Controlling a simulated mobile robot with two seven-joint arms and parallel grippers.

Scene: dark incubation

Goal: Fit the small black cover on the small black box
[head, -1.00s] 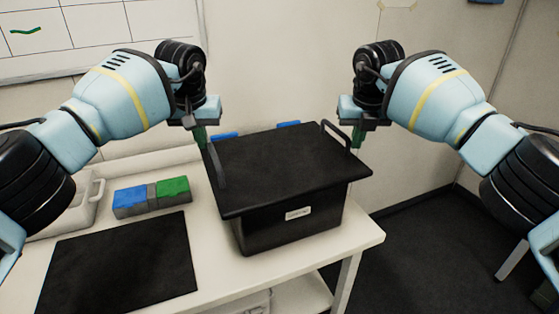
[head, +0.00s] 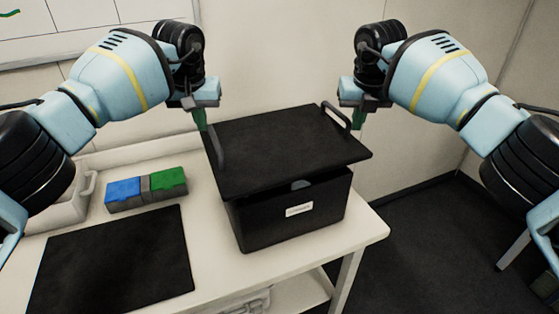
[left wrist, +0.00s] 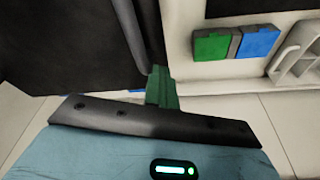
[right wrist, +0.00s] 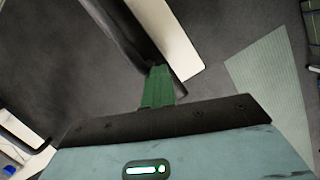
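The small black cover (head: 285,145) is a flat dark lid with an upright handle at each side. It hangs over the small black box (head: 325,210), apart from it, with a gap along the front where a bluish thing inside shows. The box stands open at the table's right end, a white label on its front. My left gripper (head: 200,120) is shut on the cover's left handle (head: 217,150), which also shows in the left wrist view (left wrist: 132,40). My right gripper (head: 358,118) is shut on the right handle (head: 335,114); the fingers partly hide the grip.
A black mat (head: 110,265) lies on the white table (head: 215,265) at front left. A blue block (head: 123,192) and a green block (head: 168,180) in a grey holder sit behind it. A pale bin (head: 65,212) stands at far left. Dark floor lies beyond the right edge.

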